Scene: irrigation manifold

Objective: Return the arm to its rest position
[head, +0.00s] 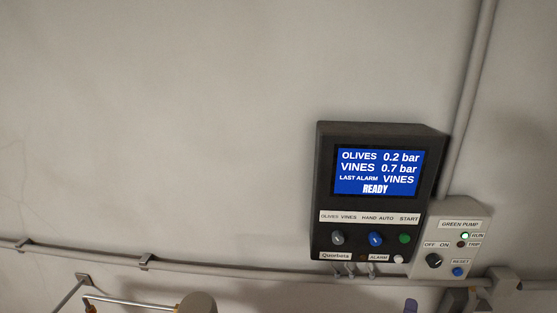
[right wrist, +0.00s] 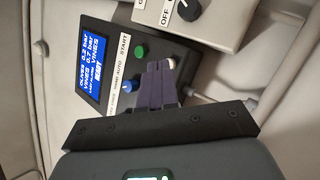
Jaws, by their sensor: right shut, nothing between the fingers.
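My right gripper (right wrist: 160,88) shows in the right wrist view with its purple fingers together and nothing between them. The fingers overlap the lower part of the black controller (right wrist: 122,18); I cannot tell the gap between them. In the head view only a purple tip of my right gripper (head: 410,306) shows at the bottom edge, below the controller (head: 325,180). The rest of that arm is out of the head view. My left gripper is not in view.
The controller's blue screen (head: 376,172) reads OLIVES 0.2 bar, VINES 0.7 bar, LAST ALARM VINES, READY. A conduit (head: 230,268) runs along the wall below. Pipework (head: 130,303) shows at bottom left. The upper-left wall is bare.

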